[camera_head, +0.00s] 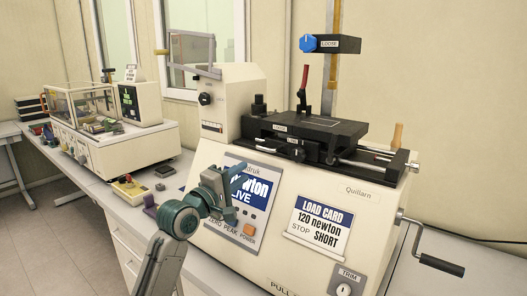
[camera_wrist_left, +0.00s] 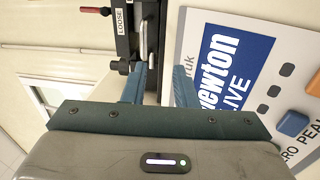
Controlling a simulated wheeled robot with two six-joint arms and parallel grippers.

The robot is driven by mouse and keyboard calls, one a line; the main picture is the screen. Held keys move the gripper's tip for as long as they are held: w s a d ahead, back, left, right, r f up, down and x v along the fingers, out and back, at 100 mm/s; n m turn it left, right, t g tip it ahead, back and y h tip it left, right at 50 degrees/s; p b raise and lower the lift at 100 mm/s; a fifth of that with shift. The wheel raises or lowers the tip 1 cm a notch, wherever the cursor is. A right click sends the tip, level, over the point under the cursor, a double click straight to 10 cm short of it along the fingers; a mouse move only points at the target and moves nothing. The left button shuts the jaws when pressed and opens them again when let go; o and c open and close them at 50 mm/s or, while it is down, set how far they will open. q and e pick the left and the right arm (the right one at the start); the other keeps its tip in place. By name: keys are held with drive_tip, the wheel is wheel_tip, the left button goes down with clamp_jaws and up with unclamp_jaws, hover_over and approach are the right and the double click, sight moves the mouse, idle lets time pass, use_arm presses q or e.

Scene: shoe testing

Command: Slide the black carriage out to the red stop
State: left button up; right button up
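The black carriage (camera_head: 335,128) sits on top of the large cream machine, on steel rails (camera_head: 375,158) that run bare to its right. A red lever (camera_head: 303,80) stands upright at the carriage's back left; I cannot pick out a separate red stop. My left gripper (camera_head: 238,178) is in front of the machine's display panel, below and left of the carriage. In the left wrist view its two teal fingers (camera_wrist_left: 160,75) are apart with nothing held, near black carriage parts (camera_wrist_left: 126,40). My right gripper is not seen.
The machine carries a display panel (camera_head: 241,199), a load card (camera_head: 319,226) and a hand crank (camera_head: 436,262) sticking out at the right. A post with a blue-knobbed block (camera_head: 330,44) rises behind the carriage. Another cream machine (camera_head: 105,145) stands at left. Bench space at right is clear.

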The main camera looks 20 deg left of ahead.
sight(265, 149)
use_arm(q)
drive_tip(key=shift+t, duration=0.3)
drive_tip(key=p+x, duration=0.1)
drive_tip(key=x, duration=0.2)
drive_tip(key=r+p+x, duration=0.1)
drive_tip(key=x, duration=0.3)
drive_tip(key=r+p+x, duration=0.1)
drive_tip(key=x, duration=0.3)
drive_tip(key=shift+s+d+r+p, duration=0.1)
drive_tip(key=shift+s+r+p, duration=0.1)
drive_tip(key=shift+p, duration=0.1)
drive_tip(key=shift+f, duration=0.15)
clamp_jaws()
